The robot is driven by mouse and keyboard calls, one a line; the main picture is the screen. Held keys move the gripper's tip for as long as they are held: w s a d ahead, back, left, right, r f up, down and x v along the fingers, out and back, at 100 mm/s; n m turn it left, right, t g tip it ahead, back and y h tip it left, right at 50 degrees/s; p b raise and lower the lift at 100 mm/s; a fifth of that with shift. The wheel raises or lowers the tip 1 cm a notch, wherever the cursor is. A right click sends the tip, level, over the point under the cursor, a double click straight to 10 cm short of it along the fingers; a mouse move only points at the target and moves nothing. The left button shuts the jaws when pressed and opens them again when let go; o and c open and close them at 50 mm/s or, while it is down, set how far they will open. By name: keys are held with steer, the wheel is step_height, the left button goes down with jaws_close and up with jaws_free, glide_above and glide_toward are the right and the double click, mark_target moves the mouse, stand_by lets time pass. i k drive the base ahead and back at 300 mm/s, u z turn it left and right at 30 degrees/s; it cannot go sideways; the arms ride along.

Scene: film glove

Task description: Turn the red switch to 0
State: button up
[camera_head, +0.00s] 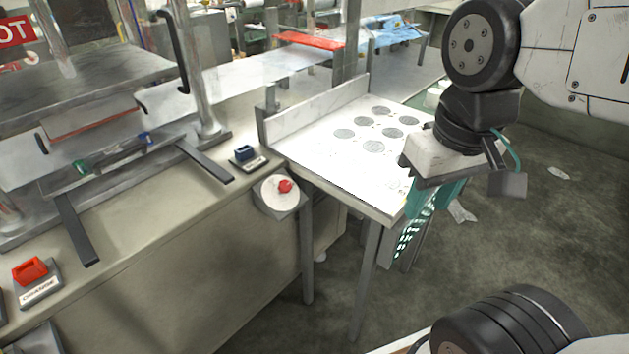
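A red block-shaped switch (30,268) sits on a grey base with a white label, on the bench at the lower left. The label's print and the switch's setting are too small to read surely. A round red knob (285,186) stands on a pale disc on a box at the bench's right corner. My gripper (418,222) has teal fingers and points down at the right, beside the white table's edge, well apart from both red parts. The fingers overlap in this view, so their opening is unclear. Nothing is seen held in it.
A blue switch (245,153) sits on the bench near its corner. A metal machine frame (72,228) with bars and posts rises behind the red switch. The white table (330,160) with grey discs stands between my gripper and the bench. Open floor (270,310) lies in front.

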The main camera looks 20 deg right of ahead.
mark_target(284, 186)
steer(key=z, duration=0.85)
steer(key=k, duration=1.15)
steer(key=z, duration=0.9)
steer(key=i, duration=1.6)
steer(key=u, duration=1.5)
steer(key=i, duration=0.6)
steer(key=u, duration=0.7)
